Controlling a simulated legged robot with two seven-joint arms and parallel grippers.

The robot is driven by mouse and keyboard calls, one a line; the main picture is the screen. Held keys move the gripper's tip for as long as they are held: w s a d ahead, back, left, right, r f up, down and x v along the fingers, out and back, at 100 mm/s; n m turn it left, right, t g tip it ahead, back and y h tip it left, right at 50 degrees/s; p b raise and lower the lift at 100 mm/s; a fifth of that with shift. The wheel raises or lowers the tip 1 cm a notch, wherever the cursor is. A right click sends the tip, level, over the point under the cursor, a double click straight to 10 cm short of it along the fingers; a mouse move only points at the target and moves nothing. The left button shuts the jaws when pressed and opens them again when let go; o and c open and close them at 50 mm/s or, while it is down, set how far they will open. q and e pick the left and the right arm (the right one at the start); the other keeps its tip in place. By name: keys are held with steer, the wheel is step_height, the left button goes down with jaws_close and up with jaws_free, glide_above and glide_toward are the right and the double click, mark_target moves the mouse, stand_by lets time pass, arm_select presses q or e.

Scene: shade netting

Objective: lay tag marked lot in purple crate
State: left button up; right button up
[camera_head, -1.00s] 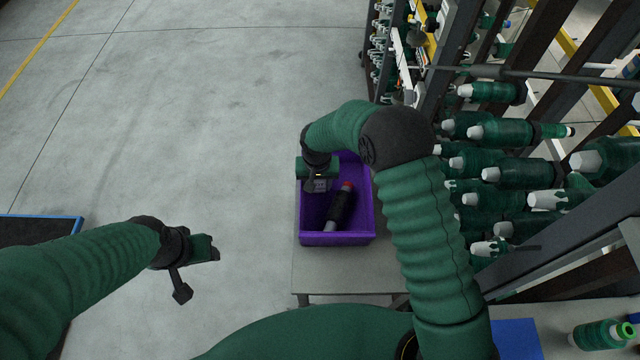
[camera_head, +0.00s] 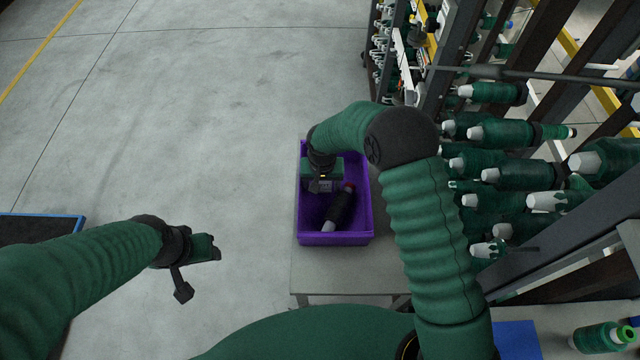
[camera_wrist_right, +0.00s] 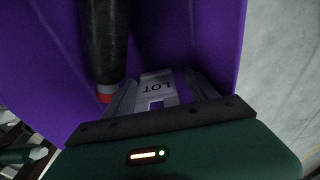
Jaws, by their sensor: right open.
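The purple crate (camera_head: 335,239) stands on a small grey table in the head view. My right gripper (camera_head: 323,187) points down inside its left part. In the right wrist view, the pale tag marked LOT (camera_wrist_right: 158,87) shows between the fingers of that gripper (camera_wrist_right: 165,95), which is open, inside the purple walls (camera_wrist_right: 215,25). I cannot tell whether the tag touches a finger. In the head view the gripper hides the tag. My left gripper (camera_head: 193,266) hangs over the floor at the left, away from the crate; its jaws are unclear.
A dark cylinder with a red end (camera_head: 340,209) lies in the crate beside my right gripper. The grey table (camera_head: 340,272) has bare room in front of the crate. A rack of green yarn spools (camera_head: 500,132) stands to the right. Open floor (camera_head: 200,120) lies left.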

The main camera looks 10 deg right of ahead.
steer(key=shift+d+r, duration=0.1)
steer(key=shift+d, duration=0.4)
steer(key=shift+r, duration=0.35)
step_height(320, 180, up, 11)
steer(key=s+a, duration=0.1)
steer(key=s+d+r+n, duration=0.1)
steer(key=s+d, duration=0.3)
steer(key=s, duration=0.6)
steer(key=s+d+r+n+t, duration=0.1)
steer(key=s+d, duration=0.4)
steer(key=s, duration=0.5)
steer(key=shift+d, duration=0.2)
